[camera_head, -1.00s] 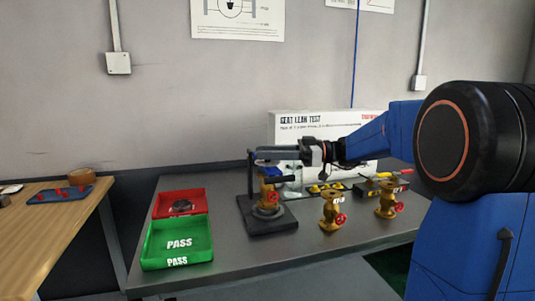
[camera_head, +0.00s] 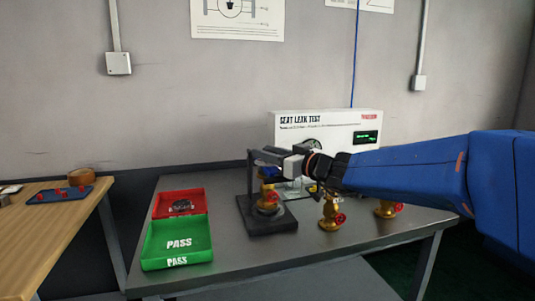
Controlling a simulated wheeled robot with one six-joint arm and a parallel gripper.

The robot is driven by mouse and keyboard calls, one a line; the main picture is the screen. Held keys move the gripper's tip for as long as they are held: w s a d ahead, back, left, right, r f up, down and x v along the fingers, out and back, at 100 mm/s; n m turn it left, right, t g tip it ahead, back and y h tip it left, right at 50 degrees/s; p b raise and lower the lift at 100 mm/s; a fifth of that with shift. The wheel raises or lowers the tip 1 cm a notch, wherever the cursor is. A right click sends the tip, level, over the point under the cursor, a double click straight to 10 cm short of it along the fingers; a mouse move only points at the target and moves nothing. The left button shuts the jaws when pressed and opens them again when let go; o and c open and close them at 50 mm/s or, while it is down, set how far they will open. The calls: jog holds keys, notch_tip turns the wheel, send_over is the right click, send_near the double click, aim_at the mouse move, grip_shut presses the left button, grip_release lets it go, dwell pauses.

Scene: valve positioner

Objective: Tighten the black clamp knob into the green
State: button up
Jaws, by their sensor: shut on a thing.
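The clamp stand (camera_head: 251,175), a black post and base, stands near the middle of the grey bench. A brass valve (camera_head: 267,196) sits upright in it under a blue part. My gripper (camera_head: 262,157) is at the top of the stand, reaching in from the right, with its jaws shut around the clamp's top. The black clamp knob is hidden between the jaws, and its green mark cannot be made out. The white SEAT LEAK TEST panel (camera_head: 345,121) stands behind, with a small green-lit display (camera_head: 367,137) that is too small to read.
Two brass valves with red handwheels, one at front (camera_head: 331,214) and one at right (camera_head: 386,208), stand right of the clamp under my arm. The front bench is clear.

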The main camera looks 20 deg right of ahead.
jog(key=shift+m+t+h, duration=0.3)
jog(key=shift+m+h, duration=0.2)
jog(key=shift+h, duration=0.2)
jog(key=shift+m+t+h, duration=0.3)
jog(key=shift+m+h, duration=0.2)
jog(key=shift+h, duration=0.3)
jog(key=o, duration=1.1)
jog(key=shift+c, duration=0.2)
jog(key=v, duration=1.7)
jog(key=shift+s, duration=0.2)
